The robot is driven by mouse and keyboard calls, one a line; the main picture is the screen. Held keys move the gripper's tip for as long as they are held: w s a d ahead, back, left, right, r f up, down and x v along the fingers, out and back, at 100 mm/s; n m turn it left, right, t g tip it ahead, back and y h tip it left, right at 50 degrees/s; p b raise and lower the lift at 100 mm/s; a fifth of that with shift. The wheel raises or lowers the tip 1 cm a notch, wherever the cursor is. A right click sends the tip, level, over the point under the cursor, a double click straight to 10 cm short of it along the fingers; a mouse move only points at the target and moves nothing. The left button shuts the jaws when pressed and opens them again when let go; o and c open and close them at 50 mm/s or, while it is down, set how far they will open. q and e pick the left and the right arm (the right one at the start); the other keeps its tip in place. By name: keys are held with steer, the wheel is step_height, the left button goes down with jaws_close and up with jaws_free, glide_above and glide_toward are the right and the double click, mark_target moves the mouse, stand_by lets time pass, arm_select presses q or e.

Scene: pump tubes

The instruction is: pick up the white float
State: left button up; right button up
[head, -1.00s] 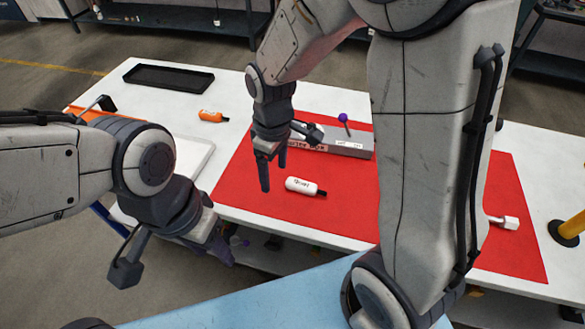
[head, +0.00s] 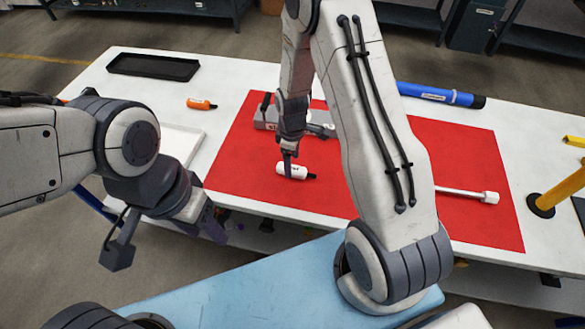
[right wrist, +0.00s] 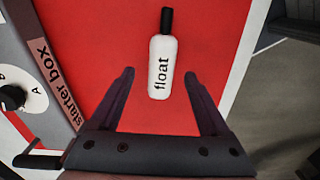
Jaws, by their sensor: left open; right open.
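The white float (head: 294,171), a small bottle shape with a black tip, lies on the red mat (head: 240,178). In the right wrist view the float (right wrist: 161,68) shows the word "float" and lies ahead of and between my right fingers. My right gripper (head: 289,165) is over the float in the head view, open; in the right wrist view its two fingertips (right wrist: 160,76) stand apart with the float's lower end between them, and no contact shows. My left gripper (head: 165,235) is off the table's front edge at the left, holding nothing that I can see.
A grey starter box (head: 265,117) stands on the mat behind my right gripper, partly hidden; its label shows in the right wrist view (right wrist: 57,85). An orange bottle (head: 201,104) and a black tray (head: 153,67) are at the left. A blue tube (head: 440,95) lies at the back right.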

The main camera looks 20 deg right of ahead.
steer(key=shift+s+f, duration=0.1)
steer(key=shift+f, duration=1.3)
jaws_close()
